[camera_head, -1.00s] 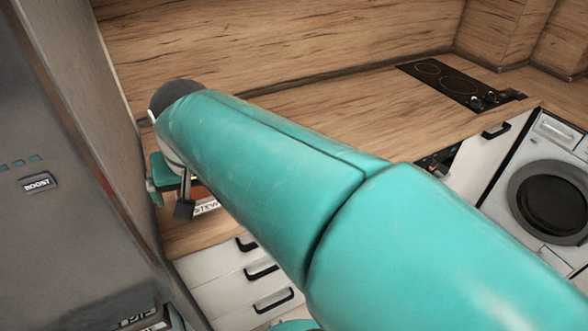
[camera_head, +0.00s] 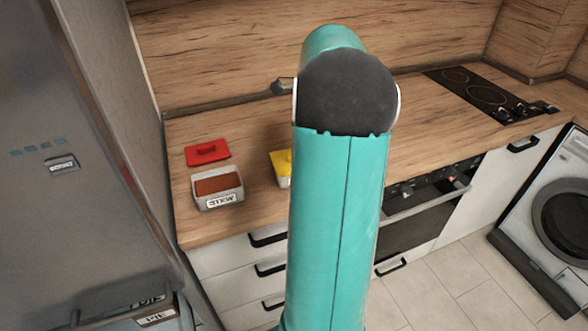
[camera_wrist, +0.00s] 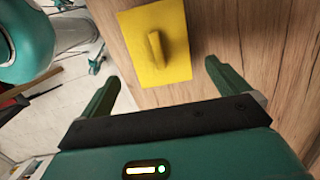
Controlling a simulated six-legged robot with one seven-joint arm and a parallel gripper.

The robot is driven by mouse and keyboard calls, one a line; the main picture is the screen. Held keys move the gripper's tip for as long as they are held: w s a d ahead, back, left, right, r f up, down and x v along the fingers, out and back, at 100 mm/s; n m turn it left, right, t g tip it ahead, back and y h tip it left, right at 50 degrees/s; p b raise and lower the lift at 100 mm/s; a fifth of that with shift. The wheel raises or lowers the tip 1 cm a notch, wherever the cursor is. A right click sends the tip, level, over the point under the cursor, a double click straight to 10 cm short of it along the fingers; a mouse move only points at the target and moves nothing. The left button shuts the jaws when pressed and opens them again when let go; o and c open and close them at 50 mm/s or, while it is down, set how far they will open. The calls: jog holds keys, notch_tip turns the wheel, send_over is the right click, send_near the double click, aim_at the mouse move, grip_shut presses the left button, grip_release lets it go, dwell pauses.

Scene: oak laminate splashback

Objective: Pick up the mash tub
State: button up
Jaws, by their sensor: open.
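A yellow-lidded tub (camera_head: 282,168) stands on the counter, partly hidden behind my arm. No label shows on it, so I cannot tell for sure that it is the mash tub. In the wrist view its flat yellow lid (camera_wrist: 156,45) with a raised bar handle lies just beyond my gripper (camera_wrist: 163,74). The gripper's two green fingers are spread apart with nothing between them. An open grey tub (camera_head: 219,188) labelled STEW, with brown content, stands to the left. My arm mostly hides the gripper in the head view.
A red lid (camera_head: 207,152) lies flat behind the stew tub. A tall grey appliance (camera_head: 75,150) bounds the counter (camera_head: 195,228) on the left. A black hob (camera_head: 486,92) is at the right. Bare wood lies around the tubs.

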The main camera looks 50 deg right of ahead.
jog(key=f, duration=0.3)
jog(key=a+f, duration=0.1)
jog(key=f, duration=0.3)
jog(key=w+f, duration=0.1)
jog(key=f, duration=0.3)
jog(key=shift+a+f, duration=0.2)
jog(key=shift+a, duration=0.2)
jog(key=shift+c, duration=0.2)
jog(key=c, duration=0.7)
jog(key=shift+r, duration=0.1)
jog(key=shift+c, duration=0.8)
